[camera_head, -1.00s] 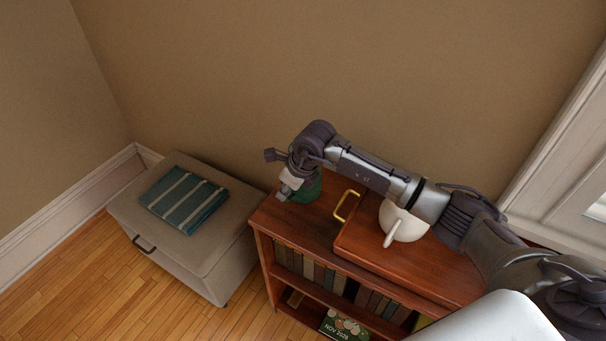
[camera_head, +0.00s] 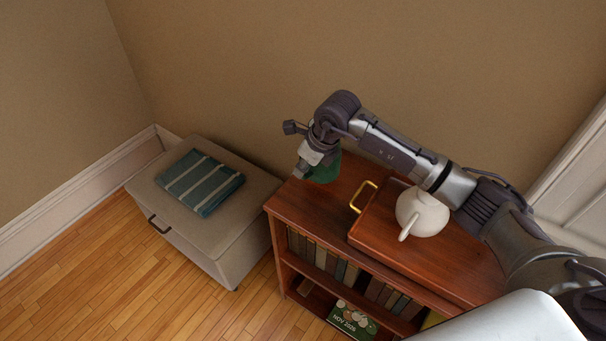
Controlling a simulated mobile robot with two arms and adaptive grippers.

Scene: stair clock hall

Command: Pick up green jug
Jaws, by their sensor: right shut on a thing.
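The green jug (camera_head: 325,172) is at the far left end of the wooden bookcase top (camera_head: 298,200). Most of it is hidden behind my right gripper and wrist. My right gripper (camera_head: 307,168) is at the jug and shut on it. The jug seems a little above the bookcase top, but I cannot tell for sure whether it is clear of it. My left gripper is not in view.
A white teapot (camera_head: 424,212) stands on a wooden tray with a brass handle (camera_head: 362,196), under my right forearm. Left of the bookcase is a grey storage bench (camera_head: 240,225) with a folded striped teal cloth (camera_head: 200,182). Books fill the shelf below.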

